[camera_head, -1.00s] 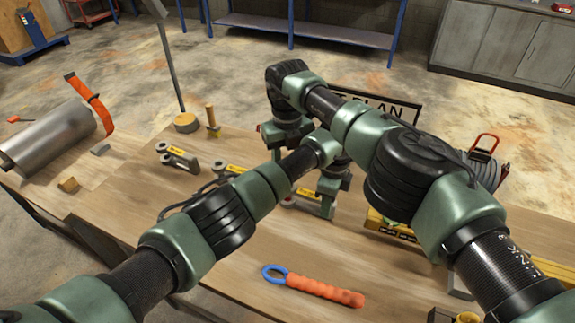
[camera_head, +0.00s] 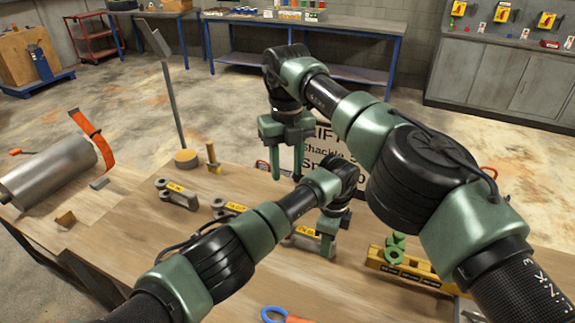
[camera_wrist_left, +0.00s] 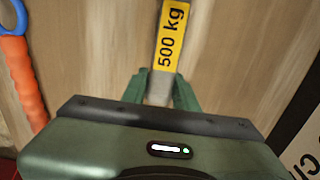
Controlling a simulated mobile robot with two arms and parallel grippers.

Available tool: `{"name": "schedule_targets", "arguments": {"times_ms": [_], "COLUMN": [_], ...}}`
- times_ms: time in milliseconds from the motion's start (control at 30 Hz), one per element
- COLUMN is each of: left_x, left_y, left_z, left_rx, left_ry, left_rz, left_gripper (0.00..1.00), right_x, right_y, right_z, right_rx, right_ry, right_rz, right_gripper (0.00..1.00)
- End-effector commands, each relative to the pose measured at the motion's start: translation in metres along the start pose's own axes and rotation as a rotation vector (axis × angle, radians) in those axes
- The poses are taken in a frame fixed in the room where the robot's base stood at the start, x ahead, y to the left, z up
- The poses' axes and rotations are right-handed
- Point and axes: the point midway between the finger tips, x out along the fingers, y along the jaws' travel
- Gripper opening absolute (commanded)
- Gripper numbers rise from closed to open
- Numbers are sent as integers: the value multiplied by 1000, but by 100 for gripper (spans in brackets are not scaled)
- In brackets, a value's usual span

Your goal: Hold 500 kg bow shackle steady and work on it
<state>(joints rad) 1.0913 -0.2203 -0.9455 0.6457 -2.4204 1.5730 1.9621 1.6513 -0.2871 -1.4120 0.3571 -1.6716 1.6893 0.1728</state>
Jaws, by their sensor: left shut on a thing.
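The 500 kg bow shackle with its yellow label (camera_head: 306,232) lies at the middle of the bench, mostly hidden by my left arm and gripper. Its "500 kg" label (camera_wrist_left: 170,37) shows clearly in the left wrist view. My left gripper (camera_head: 328,245) points down and is shut on the shackle's grey metal (camera_wrist_left: 160,90), just below the label. My right gripper (camera_head: 285,165) hangs in the air behind my left forearm. Its fingers are apart with nothing seen between them. Two similar grey shackles with yellow labels (camera_head: 177,191) (camera_head: 228,207) lie to the left.
A yellow rack (camera_head: 405,272) with green pieces stands to the right. A blue-and-orange tool (camera_head: 280,315) lies at the front edge. A sign (camera_head: 338,150) stands behind my grippers. A metal cylinder (camera_head: 48,175) lies at the left. A post (camera_head: 172,105) rises behind the bench.

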Motion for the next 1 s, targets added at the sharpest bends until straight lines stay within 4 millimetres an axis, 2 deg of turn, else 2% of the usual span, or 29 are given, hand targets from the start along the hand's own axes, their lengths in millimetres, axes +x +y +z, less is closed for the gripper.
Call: {"name": "schedule_targets", "arguments": {"times_ms": [33, 67, 133, 167, 533, 900, 1000], "left_x": [-1, -1, -1, -1, -5, -62, -71], "left_y": [0, 0, 0, 0, -1, -1, -1], "left_z": [0, 0, 0, 0, 0, 0, 0], "left_rx": [1, 1, 1, 1, 1, 0, 1], "left_ry": [0, 0, 0, 0, 0, -1, 0], "left_rz": [-1, -1, -1, -1, -2, -4, -2], "left_gripper": [0, 32, 51, 54, 54, 54, 54], "right_x": [0, 0, 0, 0, 0, 0, 1], "right_y": [0, 0, 0, 0, 0, 0, 0], "right_z": [0, 0, 0, 0, 0, 0, 0], "right_rx": [0, 0, 0, 0, 0, 0, 0], "right_ry": [0, 0, 0, 0, 0, 0, 0], "right_rz": [0, 0, 0, 0, 0, 0, 1], "right_gripper": [38, 38, 38, 38, 38, 38, 38]}}
